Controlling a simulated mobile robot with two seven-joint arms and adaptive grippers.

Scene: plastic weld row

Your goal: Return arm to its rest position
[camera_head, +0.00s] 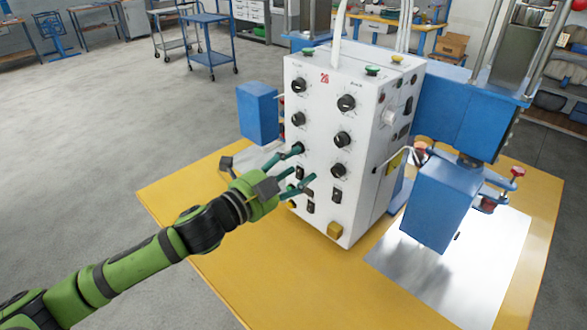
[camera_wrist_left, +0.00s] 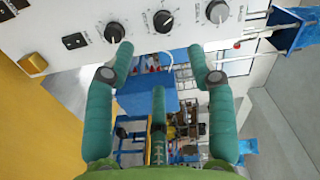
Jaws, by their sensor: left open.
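My left arm (camera_head: 130,262) is green and black and reaches from the lower left toward a white control box. My left gripper (camera_head: 294,172) has teal fingers and is open and empty, close in front of the lower left part of the box's knob panel. In the left wrist view the fingers (camera_wrist_left: 165,70) are spread apart with nothing between them. I cannot tell whether a fingertip touches the panel. The right gripper is not in view.
The white control box (camera_head: 366,195) with black knobs, switches and coloured buttons stands on a yellow table (camera_head: 178,205). Blue machine parts (camera_head: 436,205) stand at its right, over a metal plate (camera_head: 465,270). Open grey floor (camera_head: 90,130) lies at the left, with a blue cart (camera_head: 210,45) farther back.

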